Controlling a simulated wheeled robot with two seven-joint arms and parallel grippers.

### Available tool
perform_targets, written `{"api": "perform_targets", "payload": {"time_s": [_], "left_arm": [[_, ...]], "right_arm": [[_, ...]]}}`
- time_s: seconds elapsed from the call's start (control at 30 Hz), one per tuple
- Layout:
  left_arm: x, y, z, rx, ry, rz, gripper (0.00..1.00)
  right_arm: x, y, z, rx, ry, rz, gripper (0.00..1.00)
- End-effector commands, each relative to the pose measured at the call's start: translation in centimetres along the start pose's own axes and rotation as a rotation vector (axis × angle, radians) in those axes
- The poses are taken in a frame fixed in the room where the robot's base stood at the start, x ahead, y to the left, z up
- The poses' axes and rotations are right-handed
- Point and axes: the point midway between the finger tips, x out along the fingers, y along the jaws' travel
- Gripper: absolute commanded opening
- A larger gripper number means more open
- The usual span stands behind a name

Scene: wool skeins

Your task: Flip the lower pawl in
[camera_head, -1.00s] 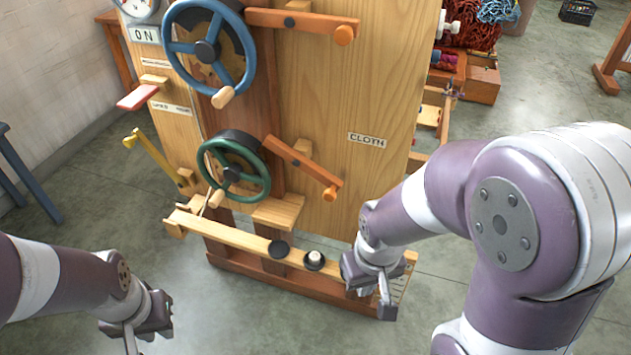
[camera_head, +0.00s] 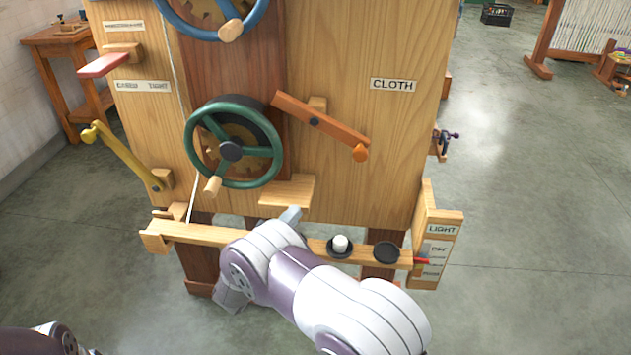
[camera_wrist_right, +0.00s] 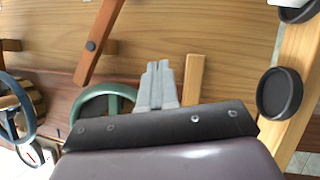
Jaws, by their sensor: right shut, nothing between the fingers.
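The lower pawl is an orange-brown bar (camera_head: 335,130) on the wooden front. It slopes down to the right to an orange knob (camera_head: 360,153). Its upper left end lies by the upper right rim of the green handwheel (camera_head: 231,151); I cannot tell if it engages the gear behind. The bar also shows in the right wrist view (camera_wrist_right: 101,38), upper left of my gripper. My right gripper (camera_head: 291,215) is shut and empty, just below the small wooden shelf (camera_head: 288,190). Its fingers (camera_wrist_right: 159,80) touch nothing I can make out. My left gripper is out of view; only its arm shows.
A light wooden rail (camera_head: 200,232) runs behind my right arm. A yellow lever (camera_head: 125,157) stands at left. The front around the CLOTH label (camera_head: 393,85) is clear.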

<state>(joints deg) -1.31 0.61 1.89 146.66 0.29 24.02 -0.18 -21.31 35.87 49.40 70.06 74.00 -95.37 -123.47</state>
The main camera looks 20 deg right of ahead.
Motion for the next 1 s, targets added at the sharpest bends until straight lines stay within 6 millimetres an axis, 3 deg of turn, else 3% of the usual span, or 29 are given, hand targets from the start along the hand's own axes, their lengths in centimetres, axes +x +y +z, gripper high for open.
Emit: {"api": "perform_targets", "payload": {"time_s": [0.1, 0.2, 0.63, 0.77, 1.0], "left_arm": [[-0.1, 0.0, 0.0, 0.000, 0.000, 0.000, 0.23], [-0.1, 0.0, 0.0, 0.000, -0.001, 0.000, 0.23], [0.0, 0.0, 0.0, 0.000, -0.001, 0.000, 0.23], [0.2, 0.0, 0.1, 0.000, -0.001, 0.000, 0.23], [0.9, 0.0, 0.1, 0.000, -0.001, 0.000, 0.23]], "right_arm": [[-0.1, 2.6, 2.5, -0.226, -0.154, 0.088, 0.00], [-0.3, 3.4, 3.2, -0.340, -0.196, 0.114, 0.00], [0.1, 3.5, 3.2, -0.378, -0.197, 0.110, 0.00], [1.8, 3.7, 3.5, -0.377, -0.199, 0.110, 0.00], [6.9, 4.4, 4.4, -0.375, -0.200, 0.110, 0.00]]}}
